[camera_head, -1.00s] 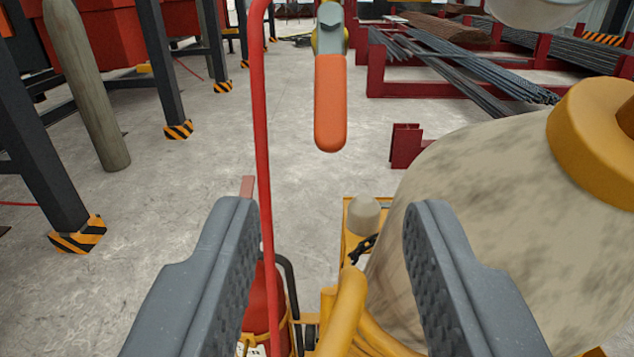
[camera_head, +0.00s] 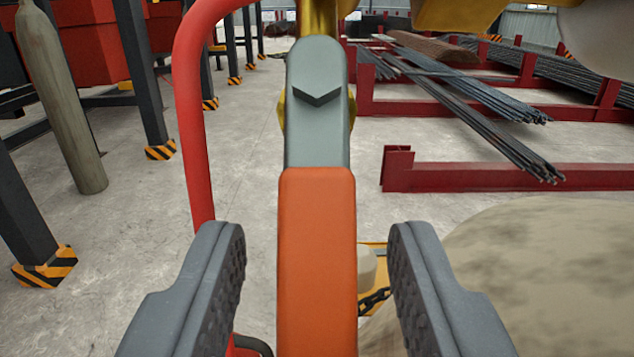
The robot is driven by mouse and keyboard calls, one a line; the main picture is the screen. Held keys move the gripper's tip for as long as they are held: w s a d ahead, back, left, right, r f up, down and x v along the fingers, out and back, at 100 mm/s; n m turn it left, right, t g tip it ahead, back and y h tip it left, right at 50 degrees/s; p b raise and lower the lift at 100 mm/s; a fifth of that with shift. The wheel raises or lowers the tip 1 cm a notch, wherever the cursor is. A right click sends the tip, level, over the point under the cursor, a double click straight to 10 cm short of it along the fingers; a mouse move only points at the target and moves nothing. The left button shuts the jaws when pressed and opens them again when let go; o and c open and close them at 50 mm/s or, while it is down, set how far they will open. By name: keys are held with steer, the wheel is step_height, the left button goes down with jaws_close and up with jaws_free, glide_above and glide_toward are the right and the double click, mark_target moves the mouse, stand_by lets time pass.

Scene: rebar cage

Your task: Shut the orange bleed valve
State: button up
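The orange bleed valve handle (camera_head: 317,260) hangs down in the middle of the view, its lower end cut off by the bottom edge. It joins a grey metal lever (camera_head: 318,120) below a brass-coloured valve body (camera_head: 318,18) at the top. My gripper (camera_head: 318,245) is open, with one grey ribbed finger on each side of the orange handle. A gap shows between the handle and each finger, so neither appears to touch it.
A red hose (camera_head: 195,130) curves down just left of the handle, close to the left finger. A large beige rounded tank (camera_head: 550,265) fills the lower right. Red racks with steel bars (camera_head: 470,95) stand behind. A grey-green cylinder (camera_head: 60,100) leans at left.

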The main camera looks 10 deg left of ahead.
steer(key=shift+w+a+f, duration=0.1)
steer(key=shift+w+a, duration=0.05)
steer(key=shift+w, duration=0.45)
jaws_close()
